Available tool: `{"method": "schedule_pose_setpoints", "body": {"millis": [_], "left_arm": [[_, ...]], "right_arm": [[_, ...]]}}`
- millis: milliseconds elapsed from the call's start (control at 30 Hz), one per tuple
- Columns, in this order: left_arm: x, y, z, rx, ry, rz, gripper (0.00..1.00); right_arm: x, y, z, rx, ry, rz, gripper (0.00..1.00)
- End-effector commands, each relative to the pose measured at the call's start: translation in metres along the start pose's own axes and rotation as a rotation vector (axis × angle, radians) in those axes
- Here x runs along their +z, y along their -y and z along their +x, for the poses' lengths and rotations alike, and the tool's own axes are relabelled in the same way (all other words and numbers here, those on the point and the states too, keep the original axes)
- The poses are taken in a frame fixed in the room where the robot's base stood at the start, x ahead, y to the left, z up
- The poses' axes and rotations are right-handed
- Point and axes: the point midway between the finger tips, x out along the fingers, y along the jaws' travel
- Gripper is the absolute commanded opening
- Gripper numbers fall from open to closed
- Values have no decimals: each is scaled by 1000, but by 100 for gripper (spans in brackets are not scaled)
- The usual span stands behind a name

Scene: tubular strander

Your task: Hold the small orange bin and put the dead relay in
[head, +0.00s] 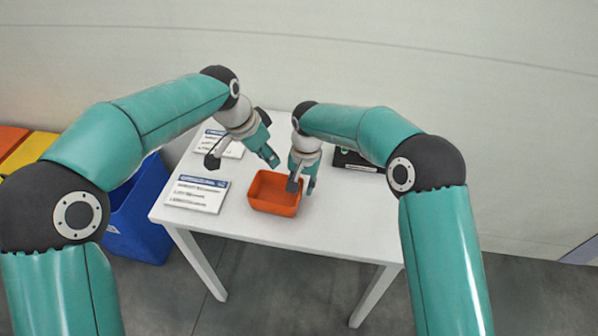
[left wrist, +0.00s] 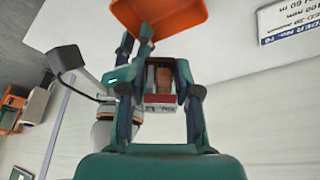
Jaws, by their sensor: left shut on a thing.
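The small orange bin (head: 268,206) stands upright on the white table and looks empty. Part of it shows at the top of the left wrist view (left wrist: 185,22). My left gripper (head: 272,160) is shut and held above the table, behind the bin. In the left wrist view my left gripper (left wrist: 163,92) holds the relay (left wrist: 161,98), a small clear block with a copper-brown inside and a red and white end. The relay is not clear in the head view. My right gripper (head: 302,187) is at the bin's right wall, its fingers apart, one inside and one outside the rim.
The white table (head: 240,232) has clear room in front of the bin. Two printed cards, front (head: 197,194) and back (head: 222,146), lie to the left. A black device (head: 356,161) sits behind my right arm. A blue bin (head: 140,222) stands on the floor at left, beside a yellow one (head: 27,152).

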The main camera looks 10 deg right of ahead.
Motion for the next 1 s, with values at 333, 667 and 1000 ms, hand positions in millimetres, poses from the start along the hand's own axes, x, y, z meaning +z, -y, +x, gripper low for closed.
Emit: {"method": "schedule_pose_setpoints", "body": {"millis": [333,667,1000], "left_arm": [[0,0,0,-1,0,-1,0],[1,1,0,-1,0,-2,0],[1,1,0,-1,0,-2,0]], "right_arm": [[0,0,33,0,1,0,32],[0,1,34,0,0,-1,26],[0,1,34,0,0,-1,0]]}}
